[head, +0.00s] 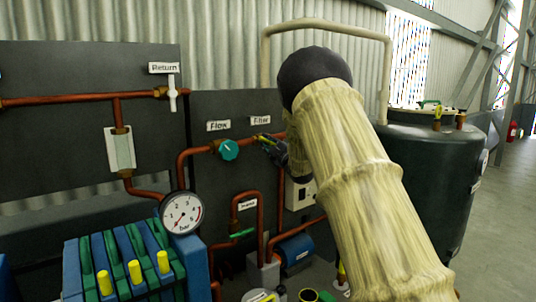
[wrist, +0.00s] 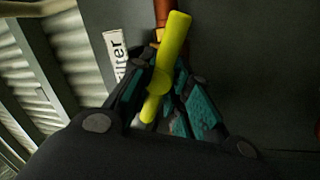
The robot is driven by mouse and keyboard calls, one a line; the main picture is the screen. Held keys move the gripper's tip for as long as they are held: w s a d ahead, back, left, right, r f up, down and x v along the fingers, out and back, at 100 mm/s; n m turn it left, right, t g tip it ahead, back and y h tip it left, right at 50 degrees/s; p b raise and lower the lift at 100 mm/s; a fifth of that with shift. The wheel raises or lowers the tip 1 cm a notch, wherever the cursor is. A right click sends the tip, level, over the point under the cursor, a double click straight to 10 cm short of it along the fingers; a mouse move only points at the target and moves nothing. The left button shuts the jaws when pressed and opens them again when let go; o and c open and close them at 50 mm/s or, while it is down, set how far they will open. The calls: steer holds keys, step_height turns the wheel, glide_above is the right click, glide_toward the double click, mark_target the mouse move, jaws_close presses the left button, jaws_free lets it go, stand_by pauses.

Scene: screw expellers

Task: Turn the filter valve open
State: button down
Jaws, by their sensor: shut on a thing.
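The filter valve's yellow lever handle (wrist: 176,35) lies between the fingers of my gripper (wrist: 158,88) in the wrist view. The gripper is shut on it, with one end sticking out beyond the fingers. The handle is slightly tilted to the copper pipe behind it, and the valve body is mostly hidden. The "Filter" label (wrist: 117,52) is beside the gripper. In the head view, my gripper (head: 271,146) is at the pipe just below the Filter label (head: 260,120). Only a small yellow bit of the handle (head: 263,138) shows there.
A teal round knob (head: 228,149) under the Flow label is close to the left of my gripper. A pressure gauge (head: 182,212) and copper pipes are lower left. A dark tank (head: 428,180) stands at the right. My arm hides part of the panel.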

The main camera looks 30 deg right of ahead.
steer(key=n+b, duration=0.2)
steer(key=n+y+b, duration=0.1)
steer(key=n, duration=0.1)
steer(key=shift+d+y+b, duration=0.15)
steer(key=shift+y+b, duration=0.15)
steer(key=shift+b, duration=0.05)
steer(key=shift+n+y+b, duration=0.3)
steer(key=shift+n+b, duration=0.65)
steer(key=shift+n, duration=0.15)
steer(key=shift+r+n, duration=0.1)
steer(key=shift+n, duration=0.2)
steer(key=c, duration=1.4)
jaws_free()
steer(key=shift+s, duration=0.15)
steer(key=shift+c, duration=0.2)
steer(key=v, duration=1.2)
steer(key=shift+f, duration=0.3)
